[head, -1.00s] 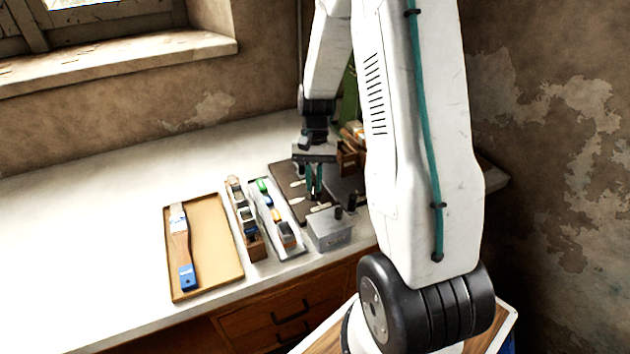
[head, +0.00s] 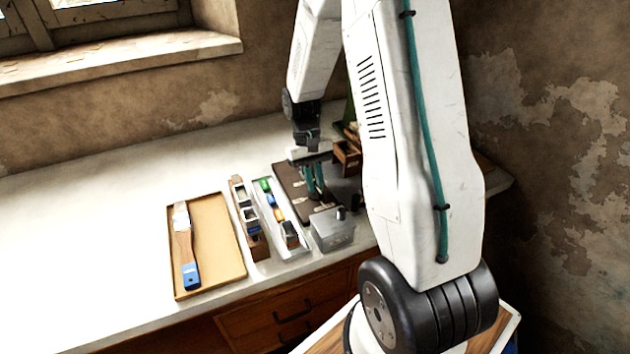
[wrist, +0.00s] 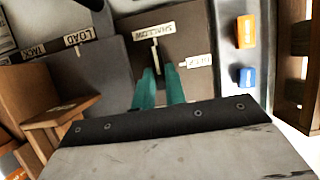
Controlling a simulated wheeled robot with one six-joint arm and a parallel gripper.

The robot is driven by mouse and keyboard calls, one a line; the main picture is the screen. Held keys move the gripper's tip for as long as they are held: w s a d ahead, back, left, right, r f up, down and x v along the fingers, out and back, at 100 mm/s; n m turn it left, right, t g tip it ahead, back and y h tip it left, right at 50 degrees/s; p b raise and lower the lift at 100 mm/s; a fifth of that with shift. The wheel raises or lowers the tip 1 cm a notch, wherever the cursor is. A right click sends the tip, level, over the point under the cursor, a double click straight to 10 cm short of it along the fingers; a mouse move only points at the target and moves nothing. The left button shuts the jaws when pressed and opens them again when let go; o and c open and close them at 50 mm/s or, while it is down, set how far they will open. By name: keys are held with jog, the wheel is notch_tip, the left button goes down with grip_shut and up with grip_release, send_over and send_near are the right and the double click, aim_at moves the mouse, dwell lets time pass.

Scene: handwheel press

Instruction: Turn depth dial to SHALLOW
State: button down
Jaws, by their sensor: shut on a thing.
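My gripper (head: 314,187) reaches down over the dark press plate (head: 287,186) with its two teal fingers close together. In the wrist view, my gripper (wrist: 158,76) is shut on the depth dial, which the fingers mostly hide. A pale label reading SHALLOW (wrist: 154,33) lies just beyond the fingertips, with a thin pale mark running from it towards them. A second pale label (wrist: 195,62), not clearly readable, lies right of the fingertips. I cannot tell exactly where the dial's pointer stands.
A grey metal box (head: 332,232) with a dark knob stands in front of the plate. LOAD (wrist: 82,37) labels a grey surface.

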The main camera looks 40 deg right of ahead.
jog(key=c, duration=1.4)
grip_release()
jog(key=shift+c, duration=0.2)
jog(key=v, duration=0.8)
jog(key=shift+f, duration=0.1)
